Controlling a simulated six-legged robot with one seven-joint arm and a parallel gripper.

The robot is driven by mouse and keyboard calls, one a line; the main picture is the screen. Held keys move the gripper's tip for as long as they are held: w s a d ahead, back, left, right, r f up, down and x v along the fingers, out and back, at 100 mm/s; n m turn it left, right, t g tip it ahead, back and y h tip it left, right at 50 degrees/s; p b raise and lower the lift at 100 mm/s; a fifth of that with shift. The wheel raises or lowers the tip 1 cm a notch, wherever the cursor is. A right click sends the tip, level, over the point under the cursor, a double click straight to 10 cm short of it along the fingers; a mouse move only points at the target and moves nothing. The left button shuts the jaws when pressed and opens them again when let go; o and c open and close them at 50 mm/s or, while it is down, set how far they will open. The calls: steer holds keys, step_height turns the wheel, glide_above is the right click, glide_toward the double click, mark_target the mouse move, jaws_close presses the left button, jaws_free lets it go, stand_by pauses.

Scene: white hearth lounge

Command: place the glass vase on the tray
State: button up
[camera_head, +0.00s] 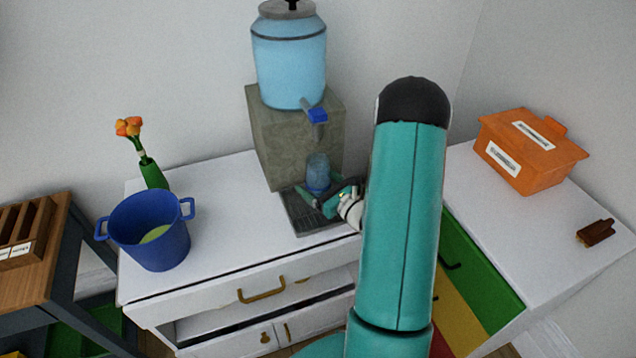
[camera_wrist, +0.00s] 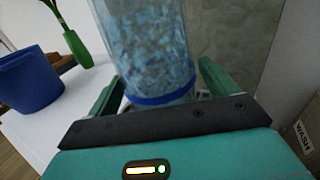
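The glass vase (camera_head: 318,170) is clear bluish glass with a blue band near its base. It stands upright at the back of the dark slatted tray (camera_head: 306,226), below the dispenser's tap. I cannot tell whether its base touches the tray. My gripper (camera_head: 320,194) is low over the tray with its fingers spread around the vase. In the wrist view the vase (camera_wrist: 147,45) fills the space between the fingertips of my gripper (camera_wrist: 160,85). A gap shows at the right finger; contact at the left is unclear. The vase's top is cut off there.
A water dispenser (camera_head: 289,65) on a stone block (camera_head: 268,140) stands behind the tray. A blue pot (camera_head: 150,245) and a green vase with orange flowers (camera_head: 152,174) are at left. An orange box (camera_head: 525,160) and a brown object (camera_head: 595,232) sit on the right counter.

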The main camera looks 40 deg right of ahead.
steer(key=shift+r, duration=0.2)
steer(key=s, duration=0.3)
steer(key=s+d, duration=0.1)
steer(key=s, duration=0.7)
steer(key=shift+s+d, duration=0.15)
steer(key=shift+d, duration=0.15)
steer(key=shift+s, duration=0.2)
steer(key=a+r+n+g+y, duration=0.5)
steer(key=a+n, duration=0.2)
steer(key=a, duration=0.3)
steer(key=a+r+n+g+y, duration=0.45)
steer(key=a+n, duration=0.25)
steer(key=a, duration=0.3)
steer(key=s+a+r+n+g+h, duration=0.35)
steer(key=s+a+n+g, duration=0.3)
steer(key=n, duration=0.35)
steer(key=s+r+n+t+h, duration=0.3)
steer(key=r+n+h, duration=0.5)
steer(key=r+n, duration=0.2)
steer(key=shift+s+d+t+h, duration=0.2)
steer(key=shift+d+t+h, duration=0.1)
steer(key=shift+t, duration=0.1)
